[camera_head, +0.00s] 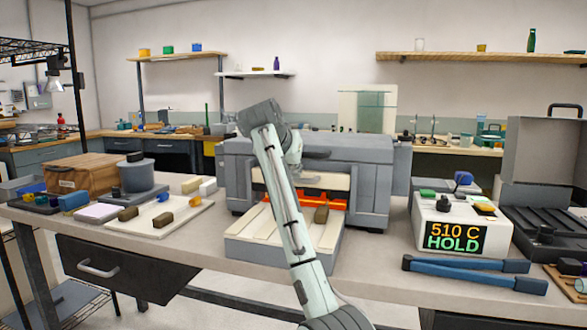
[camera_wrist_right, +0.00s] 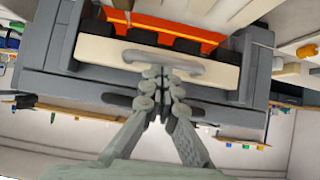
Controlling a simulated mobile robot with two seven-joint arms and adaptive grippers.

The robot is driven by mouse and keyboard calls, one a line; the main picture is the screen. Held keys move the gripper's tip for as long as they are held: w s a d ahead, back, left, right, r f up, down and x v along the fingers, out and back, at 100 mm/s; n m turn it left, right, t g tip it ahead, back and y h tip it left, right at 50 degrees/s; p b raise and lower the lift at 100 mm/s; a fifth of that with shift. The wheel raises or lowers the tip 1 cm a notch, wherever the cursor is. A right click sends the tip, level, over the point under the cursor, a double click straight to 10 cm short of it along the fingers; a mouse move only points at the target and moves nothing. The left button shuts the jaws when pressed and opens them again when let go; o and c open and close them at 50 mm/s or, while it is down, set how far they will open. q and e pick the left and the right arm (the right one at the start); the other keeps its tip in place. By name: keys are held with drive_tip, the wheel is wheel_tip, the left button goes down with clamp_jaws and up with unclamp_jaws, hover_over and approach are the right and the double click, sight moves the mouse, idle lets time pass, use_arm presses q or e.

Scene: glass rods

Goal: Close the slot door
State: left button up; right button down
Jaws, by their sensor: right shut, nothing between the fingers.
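The grey kiln (camera_head: 370,185) stands at the middle of the table. Its slot (camera_head: 325,198) glows orange below a cream door panel (camera_head: 335,180), so the slot is at least partly open. In the right wrist view the picture is upside down; the cream door (camera_wrist_right: 215,75) carries a curved light-grey handle (camera_wrist_right: 190,68), with the orange slot (camera_wrist_right: 165,30) beyond it. My right gripper (camera_wrist_right: 160,72) is shut and empty, with its fingertips at the middle of the handle; I cannot tell if they touch. In the head view my right arm hides part of the door. My left gripper is not in view.
A white controller reading 510 C HOLD (camera_head: 457,236) and blue tongs (camera_head: 475,276) lie right. A pale board with blocks (camera_head: 180,219) lies left.

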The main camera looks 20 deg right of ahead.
sight(297, 185)
wheel_tip(297, 185, down, 4)
drive_tip(key=shift+r+b, duration=0.1)
drive_tip(key=shift+b, duration=0.4)
drive_tip(key=shift+f, duration=0.45)
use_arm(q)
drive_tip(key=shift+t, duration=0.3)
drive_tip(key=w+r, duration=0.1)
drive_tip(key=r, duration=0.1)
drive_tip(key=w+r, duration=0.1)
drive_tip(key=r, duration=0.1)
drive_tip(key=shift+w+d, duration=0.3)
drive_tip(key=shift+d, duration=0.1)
use_arm(e)
drive_tip(key=shift+r, duration=0.1)
